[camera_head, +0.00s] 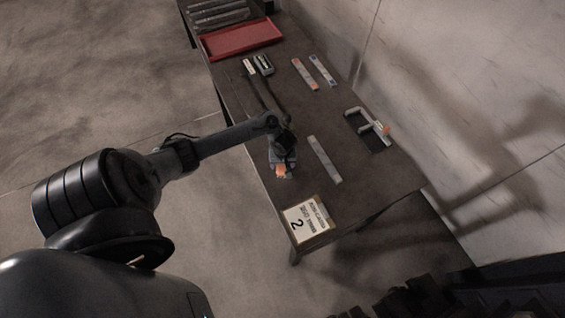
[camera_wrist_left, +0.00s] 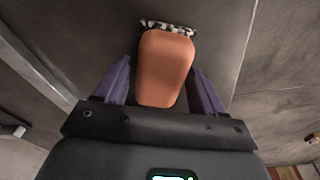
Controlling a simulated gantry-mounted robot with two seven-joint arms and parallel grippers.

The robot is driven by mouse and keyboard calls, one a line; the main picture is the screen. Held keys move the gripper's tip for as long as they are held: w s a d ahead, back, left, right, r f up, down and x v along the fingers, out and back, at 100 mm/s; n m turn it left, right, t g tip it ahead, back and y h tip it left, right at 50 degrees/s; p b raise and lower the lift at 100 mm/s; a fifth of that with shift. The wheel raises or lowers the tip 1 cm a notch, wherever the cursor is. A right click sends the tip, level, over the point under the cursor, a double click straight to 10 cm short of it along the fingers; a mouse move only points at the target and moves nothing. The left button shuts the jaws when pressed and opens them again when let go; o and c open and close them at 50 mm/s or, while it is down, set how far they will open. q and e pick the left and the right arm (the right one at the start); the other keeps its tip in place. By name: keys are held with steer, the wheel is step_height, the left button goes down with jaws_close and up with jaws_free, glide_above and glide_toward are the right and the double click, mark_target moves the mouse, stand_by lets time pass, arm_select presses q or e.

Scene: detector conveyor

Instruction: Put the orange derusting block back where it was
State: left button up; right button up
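The orange derusting block (camera_head: 281,170) is at my left gripper (camera_head: 283,165), above the table's near left edge in the head view. In the left wrist view the orange block (camera_wrist_left: 165,68) lies between the two purple fingers of my left gripper (camera_wrist_left: 160,72). Narrow gaps seem to show beside it, so I cannot tell whether the fingers grip it. A black-and-white speckled piece shows at its far end. Whether the block touches the table is unclear. My right gripper is not in view.
A wall stands to the right.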

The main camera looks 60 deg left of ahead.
mark_target(283, 166)
arm_select(q)
steer(key=shift+o, duration=0.9)
steer(key=shift+r, duration=0.1)
step_height(283, 166, up, 12)
steer(key=d+p, duration=0.1)
steer(key=p, duration=0.6)
steer(key=s+d+r+m+t, duration=0.1)
steer(key=d+m+t, duration=0.1)
steer(key=d+m, duration=0.45)
steer(key=s+d+r+m+t, duration=0.1)
steer(key=d+m, duration=0.2)
steer(key=d, duration=0.7)
steer(key=s+d+r+m+h, duration=0.1)
steer(key=s+d+r+m, duration=0.4)
steer(key=s+r, duration=0.5)
steer(key=shift+d+r, duration=0.55)
steer(key=shift+d, duration=0.45)
